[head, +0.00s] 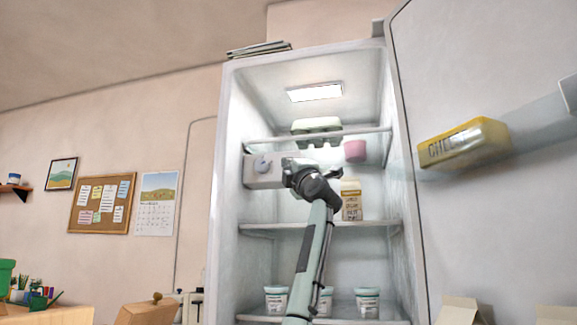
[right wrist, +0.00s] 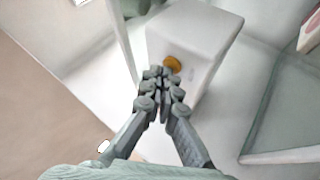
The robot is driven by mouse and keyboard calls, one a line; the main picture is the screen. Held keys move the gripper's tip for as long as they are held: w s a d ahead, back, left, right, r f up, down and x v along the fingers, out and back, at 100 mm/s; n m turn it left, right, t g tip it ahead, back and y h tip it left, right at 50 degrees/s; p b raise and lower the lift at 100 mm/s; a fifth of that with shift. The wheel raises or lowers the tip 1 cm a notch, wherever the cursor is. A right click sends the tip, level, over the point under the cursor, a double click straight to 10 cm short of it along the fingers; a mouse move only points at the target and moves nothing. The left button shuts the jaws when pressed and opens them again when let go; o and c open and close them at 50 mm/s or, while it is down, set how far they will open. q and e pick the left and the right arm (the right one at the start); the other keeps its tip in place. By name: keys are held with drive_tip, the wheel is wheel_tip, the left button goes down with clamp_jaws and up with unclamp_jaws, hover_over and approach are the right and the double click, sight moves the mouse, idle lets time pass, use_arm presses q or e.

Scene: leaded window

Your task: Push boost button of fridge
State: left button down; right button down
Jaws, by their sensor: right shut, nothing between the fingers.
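The fridge (head: 231,130) stands open with its lit interior facing me. A pale control box (head: 250,181) with a round grey dial (head: 262,165) is mounted inside at the upper left. In the right wrist view the box (right wrist: 200,40) carries a small round orange button (right wrist: 173,64). My right gripper (head: 289,165) is shut and empty, at the right part of the box. In the wrist view its fingertips (right wrist: 158,73) are right by the button; I cannot tell whether they touch it. The arm and gripper hide the button in the head view. My left gripper is not in view.
A green egg carton (head: 316,126) and a pink item (head: 355,151) are on the upper shelf. A carton (head: 351,200) stands on the shelf behind my arm. Several tubs (head: 367,302) are lower down. The open door at the right holds a yellow cheese pack (head: 464,143).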

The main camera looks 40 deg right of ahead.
drive_tip(key=shift+d, duration=0.1)
idle(0.3)
drive_tip(key=shift+s+a, duration=0.3)
drive_tip(key=shift+a, duration=0.15)
drive_tip(key=shift+b, duration=0.3)
drive_tip(key=shift+s+a+b, duration=1.3)
drive_tip(key=shift+s+a, duration=0.65)
drive_tip(key=shift+a, duration=0.3)
